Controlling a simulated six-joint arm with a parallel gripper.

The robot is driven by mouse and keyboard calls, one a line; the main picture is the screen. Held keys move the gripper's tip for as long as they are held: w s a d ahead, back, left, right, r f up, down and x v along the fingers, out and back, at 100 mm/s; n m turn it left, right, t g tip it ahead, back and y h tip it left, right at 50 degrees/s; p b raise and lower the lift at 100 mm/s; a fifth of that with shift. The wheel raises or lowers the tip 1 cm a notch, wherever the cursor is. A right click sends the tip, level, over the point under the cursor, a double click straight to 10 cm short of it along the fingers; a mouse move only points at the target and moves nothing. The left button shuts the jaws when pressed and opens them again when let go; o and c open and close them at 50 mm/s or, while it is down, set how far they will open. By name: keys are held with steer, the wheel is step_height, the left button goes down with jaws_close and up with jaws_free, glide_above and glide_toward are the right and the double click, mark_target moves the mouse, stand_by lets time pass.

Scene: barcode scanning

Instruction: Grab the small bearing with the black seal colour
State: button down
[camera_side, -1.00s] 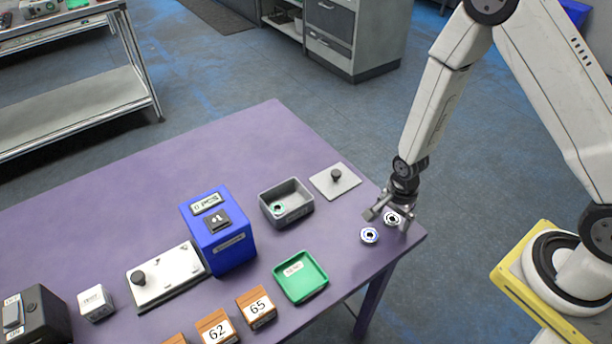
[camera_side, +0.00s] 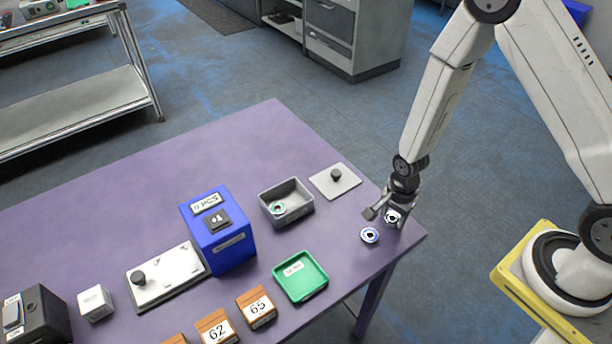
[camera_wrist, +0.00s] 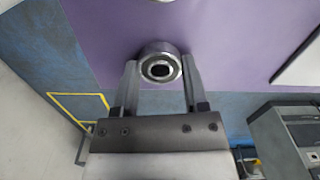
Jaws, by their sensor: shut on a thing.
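The small bearing (camera_side: 392,216) is a metal ring with a dark centre, near the table's right corner. It also shows in the wrist view (camera_wrist: 160,65), between the two fingertips. My gripper (camera_wrist: 160,75) is shut on its sides, one finger on each side; in the side view my gripper (camera_side: 386,212) partly covers it. I cannot tell whether it is clear of the table. A third bearing (camera_side: 278,208) with a green seal lies in the grey bin.
A green tray (camera_side: 304,289), a blue box (camera_side: 217,252) and numbered wooden blocks (camera_side: 257,310) stand farther left and forward. The table's right edge is close; its back left is clear.

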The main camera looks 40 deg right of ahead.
mark_target(392, 218)
step_height(392, 218, up, 10)
steer(key=shift+f, duration=0.15)
stand_by(0.7)
steer(key=shift+w, duration=0.1)
stand_by(0.5)
